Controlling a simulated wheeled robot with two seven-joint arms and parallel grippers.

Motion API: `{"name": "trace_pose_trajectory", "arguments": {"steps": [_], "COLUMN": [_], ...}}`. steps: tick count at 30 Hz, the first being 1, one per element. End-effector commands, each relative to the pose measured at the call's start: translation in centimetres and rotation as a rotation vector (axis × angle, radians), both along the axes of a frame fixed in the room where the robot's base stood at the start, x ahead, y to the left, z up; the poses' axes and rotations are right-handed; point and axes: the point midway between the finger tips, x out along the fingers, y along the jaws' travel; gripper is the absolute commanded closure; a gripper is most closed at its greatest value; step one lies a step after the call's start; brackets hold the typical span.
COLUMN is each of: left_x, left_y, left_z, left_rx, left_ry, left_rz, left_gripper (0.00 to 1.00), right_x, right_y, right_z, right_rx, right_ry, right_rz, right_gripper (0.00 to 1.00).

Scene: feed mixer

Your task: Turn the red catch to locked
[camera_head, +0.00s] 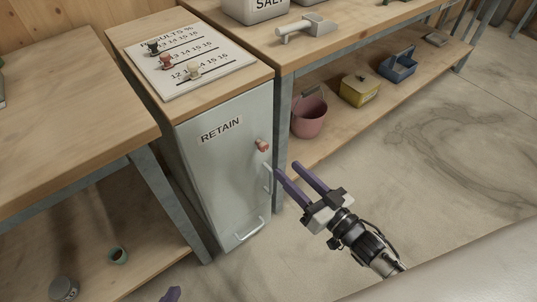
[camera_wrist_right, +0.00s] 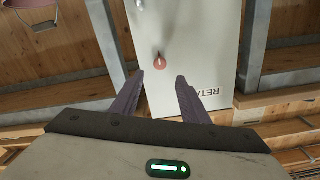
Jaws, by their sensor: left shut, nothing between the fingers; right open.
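The red catch (camera_head: 262,145) is a small knob near the right edge of the pale grey cabinet door (camera_head: 215,165), below the RETAIN label. It also shows in the right wrist view (camera_wrist_right: 159,63), just beyond the fingertips and between their lines. My right gripper (camera_head: 288,169) is open and empty, its purple fingers pointing toward the door, apart from the catch. I cannot tell which setting the catch is in.
White handles (camera_head: 267,178) are on the door below the catch. A results board (camera_head: 190,62) with several pegs lies on the cabinet. A bench with a lower shelf (camera_head: 335,130) holding a pink bucket (camera_head: 309,116) stands to the right, another bench (camera_head: 60,110) to the left.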

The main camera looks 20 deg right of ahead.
Motion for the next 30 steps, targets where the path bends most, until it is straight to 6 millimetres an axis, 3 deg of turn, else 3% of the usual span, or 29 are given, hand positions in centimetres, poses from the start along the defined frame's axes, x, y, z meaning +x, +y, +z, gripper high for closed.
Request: {"name": "trace_pose_trajectory", "arguments": {"steps": [9, 15, 27, 30], "left_x": [0.0, 0.0, 0.2, 0.2], "left_y": [0.0, 0.0, 0.0, 0.0], "left_z": [-0.7, -1.0, -0.9, -0.9], "left_rx": [-0.001, -0.001, -0.002, -0.002], "left_ry": [0.0, 0.0, -0.004, -0.004], "left_rz": [-0.001, -0.001, -0.002, -0.002], "left_gripper": [1.0, 1.0, 1.0, 1.0], "right_x": [5.4, 8.0, 8.8, 8.8], "right_y": [2.0, 2.9, 3.3, 3.3], "right_z": [0.0, 0.0, 0.0, 0.1], "right_rx": [0.002, 0.0, 0.0, 0.0], "right_ry": [-0.001, 0.001, 0.003, 0.003], "right_rz": [-0.002, -0.002, -0.002, -0.002], "right_gripper": [0.59, 0.59, 0.59, 0.72]}}
